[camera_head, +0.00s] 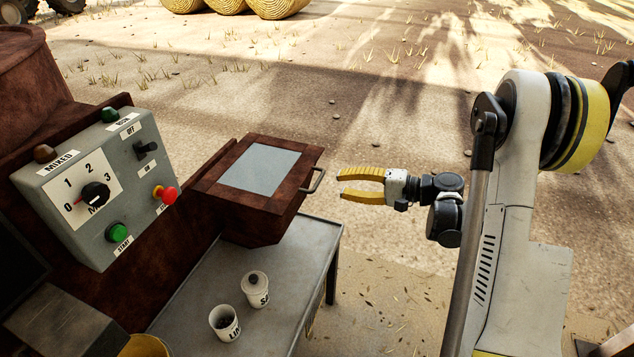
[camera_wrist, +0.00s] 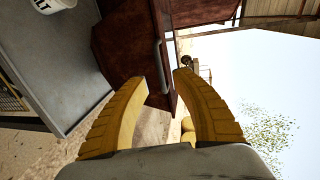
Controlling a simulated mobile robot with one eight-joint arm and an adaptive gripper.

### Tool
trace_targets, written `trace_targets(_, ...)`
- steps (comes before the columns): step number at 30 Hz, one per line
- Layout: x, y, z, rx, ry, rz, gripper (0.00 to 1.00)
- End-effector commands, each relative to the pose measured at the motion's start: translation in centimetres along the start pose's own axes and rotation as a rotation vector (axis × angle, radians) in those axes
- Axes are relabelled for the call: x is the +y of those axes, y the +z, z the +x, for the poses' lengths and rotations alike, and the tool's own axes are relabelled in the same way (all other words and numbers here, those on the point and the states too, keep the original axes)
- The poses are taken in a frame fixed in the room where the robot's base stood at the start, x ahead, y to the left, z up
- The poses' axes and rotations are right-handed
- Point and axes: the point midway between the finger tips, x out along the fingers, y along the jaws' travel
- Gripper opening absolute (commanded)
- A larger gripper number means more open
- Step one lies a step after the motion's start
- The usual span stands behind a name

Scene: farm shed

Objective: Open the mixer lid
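The mixer (camera_head: 262,205) is a rusty brown box with a lid (camera_head: 213,180) that lies flat and shut, with a pale panel on top. A metal handle (camera_head: 314,181) sticks out from the lid's right edge. My gripper (camera_head: 341,184), with yellow fingers, is open and empty just right of the handle, pointing at it. In the wrist view the handle (camera_wrist: 162,66) is a grey bar on the brown front, ahead of my open fingers (camera_wrist: 160,84) and near the gap between them. The fingers look apart from the handle.
A grey control box (camera_head: 100,185) with a dial and buttons stands left of the mixer. A grey metal table (camera_head: 215,285) below holds a lidded white cup (camera_head: 256,292) and an open white cup (camera_head: 226,326). The ground right of the mixer is clear.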

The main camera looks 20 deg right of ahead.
Motion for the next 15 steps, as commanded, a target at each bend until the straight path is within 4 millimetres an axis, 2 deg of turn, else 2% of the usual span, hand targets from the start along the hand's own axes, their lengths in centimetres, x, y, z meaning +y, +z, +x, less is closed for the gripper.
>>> trace_targets(1, 0.3, 0.1, 1.3, -0.004, 0.001, -0.001, 0.32)
trace_targets(6, 0.3, 0.1, 4.7, -0.003, 0.002, 0.000, 0.32)
trace_targets(9, 0.3, 0.0, 6.2, -0.002, 0.002, -0.001, 0.32)
trace_targets(15, 0.1, 0.0, 7.8, 0.000, 0.002, 0.000, 0.32)
